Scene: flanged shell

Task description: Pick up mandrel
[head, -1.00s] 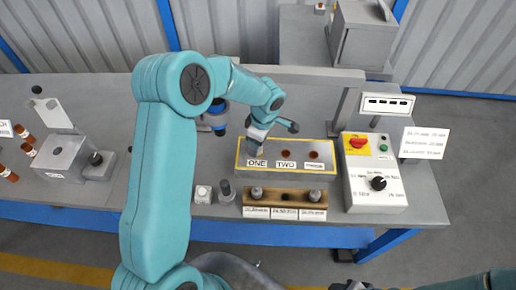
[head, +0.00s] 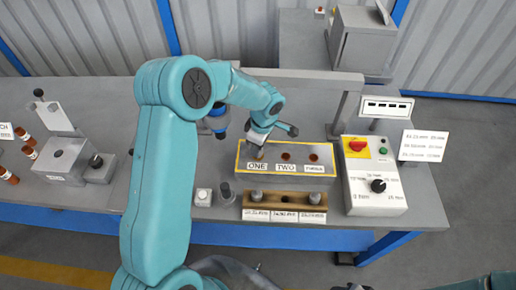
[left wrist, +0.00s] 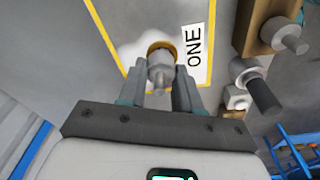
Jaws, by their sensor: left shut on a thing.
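My left gripper (left wrist: 160,88) is shut on a grey cylindrical mandrel (left wrist: 160,70), which sits between its two fingers in the left wrist view. A tan-gold ring (left wrist: 162,47) shows around the mandrel's far end. In the head view my left gripper (head: 259,143) is over the station marked ONE on the yellow-edged block (head: 242,170). A small tan piece (head: 260,155) shows just below it. I cannot tell whether the mandrel touches the block. My right gripper is out of view.
A wooden rack (head: 285,200) holds grey cylinders at its left and right ends; its middle place looks empty. A dark-topped post (head: 226,191) and a white button box (head: 203,197) stand left of it. A control box (head: 374,185) stands at right.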

